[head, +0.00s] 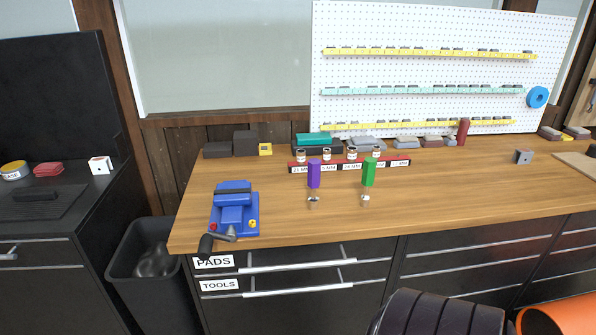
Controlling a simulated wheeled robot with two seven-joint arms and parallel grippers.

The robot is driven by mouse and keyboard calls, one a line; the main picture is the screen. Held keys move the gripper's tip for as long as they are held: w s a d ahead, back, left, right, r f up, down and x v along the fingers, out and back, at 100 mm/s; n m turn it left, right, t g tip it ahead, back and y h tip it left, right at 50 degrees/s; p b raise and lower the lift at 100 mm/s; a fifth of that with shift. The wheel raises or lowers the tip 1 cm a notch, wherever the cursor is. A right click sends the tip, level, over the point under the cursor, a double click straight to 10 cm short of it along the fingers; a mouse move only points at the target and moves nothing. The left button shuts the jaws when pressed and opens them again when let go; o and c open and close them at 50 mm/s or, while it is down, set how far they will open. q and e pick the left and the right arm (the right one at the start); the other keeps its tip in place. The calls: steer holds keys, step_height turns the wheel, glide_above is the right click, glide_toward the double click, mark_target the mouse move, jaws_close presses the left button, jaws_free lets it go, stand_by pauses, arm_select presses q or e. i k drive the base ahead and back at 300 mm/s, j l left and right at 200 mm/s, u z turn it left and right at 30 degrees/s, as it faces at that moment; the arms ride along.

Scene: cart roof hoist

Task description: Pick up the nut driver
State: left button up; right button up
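Two driver-like tools are on the wooden workbench, each with a coloured block handle at the top and a small metallic end below. One is purple (314,174) and the other, to its right, is green (369,172). Both look roughly upright and apart from each other. I cannot tell from their shape which one is the nut driver. Behind them is a red and black rack (399,161) with size labels in MM and several small metallic pieces on top. Neither of my grippers is in view.
A blue vise (233,208) stands at the bench's front left. Dark boxes (245,143) and a dark red cylinder (463,131) line the back below the pegboard (420,28). The bench right of the green tool is largely clear. A bin (152,262) stands left of the drawers.

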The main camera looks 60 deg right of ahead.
mark_target(314, 165)
steer(key=z, duration=1.85)
